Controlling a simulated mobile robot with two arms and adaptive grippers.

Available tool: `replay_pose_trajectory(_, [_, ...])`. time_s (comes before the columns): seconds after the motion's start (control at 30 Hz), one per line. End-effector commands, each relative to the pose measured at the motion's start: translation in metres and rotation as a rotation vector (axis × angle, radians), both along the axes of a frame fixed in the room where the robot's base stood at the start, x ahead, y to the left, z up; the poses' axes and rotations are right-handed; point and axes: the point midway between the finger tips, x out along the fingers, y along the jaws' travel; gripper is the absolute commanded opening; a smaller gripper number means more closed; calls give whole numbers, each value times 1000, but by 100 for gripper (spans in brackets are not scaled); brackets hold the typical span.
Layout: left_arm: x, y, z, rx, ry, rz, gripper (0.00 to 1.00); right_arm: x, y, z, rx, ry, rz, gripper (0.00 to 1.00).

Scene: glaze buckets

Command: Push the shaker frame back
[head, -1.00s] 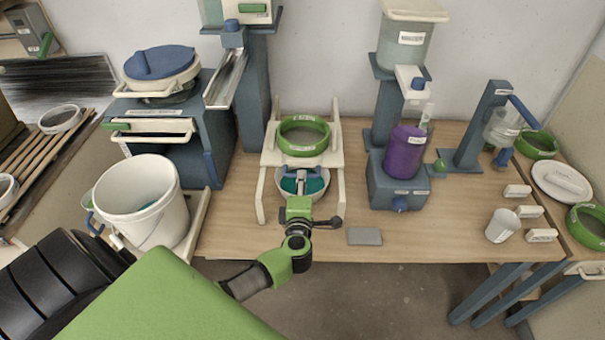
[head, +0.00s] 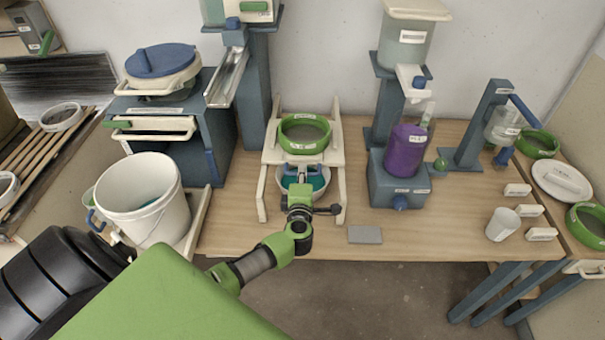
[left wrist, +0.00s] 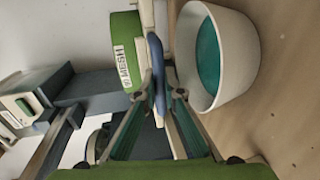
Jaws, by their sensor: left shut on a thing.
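The cream shaker frame (head: 333,157) stands on the wooden table near the middle, with a green-rimmed mesh sieve (head: 305,149) sitting on it. A white bowl of teal glaze (head: 317,181) stands under its front part; it also shows in the left wrist view (left wrist: 240,75). My left gripper (head: 300,185) reaches in from the front, over the bowl. In the left wrist view, its fingers (left wrist: 165,95) are shut on the frame's blue handle (left wrist: 155,65), in front of the sieve's labelled green rim (left wrist: 124,50). In the head view my gripper partly hides the bowl. My right gripper is out of view.
A white bucket (head: 160,220) stands at the left. A blue stand with a purple container (head: 405,152) is close to the frame's right. A blue post (head: 253,95) rises behind left. A grey block (head: 365,235) lies at the table's front. A white cup (head: 502,225) stands farther right.

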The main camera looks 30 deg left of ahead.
Motion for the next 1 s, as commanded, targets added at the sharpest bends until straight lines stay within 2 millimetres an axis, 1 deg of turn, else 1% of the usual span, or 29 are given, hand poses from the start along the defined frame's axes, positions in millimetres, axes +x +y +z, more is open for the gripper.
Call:
replay_pose_trajectory(0.13, [9, 5, 0, -1, 0, 1, 0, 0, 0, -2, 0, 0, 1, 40])
replay_pose_trajectory(0.23, [21, 13, 0, -1, -2, 3, 0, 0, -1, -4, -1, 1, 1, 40])
replay_pose_trajectory(0.47, [63, 39, -2, -1, -2, 4, 0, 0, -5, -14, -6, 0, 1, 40])
replay_pose_trajectory(0.7, [107, 65, -3, -2, -1, 4, 0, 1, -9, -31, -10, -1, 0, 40])
replay_pose_trajectory(0.83, [124, 76, -3, -2, -1, 3, 0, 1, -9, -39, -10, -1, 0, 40])
replay_pose_trajectory(1.0, [138, 85, -2, -1, 0, 1, 0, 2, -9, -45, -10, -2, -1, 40])
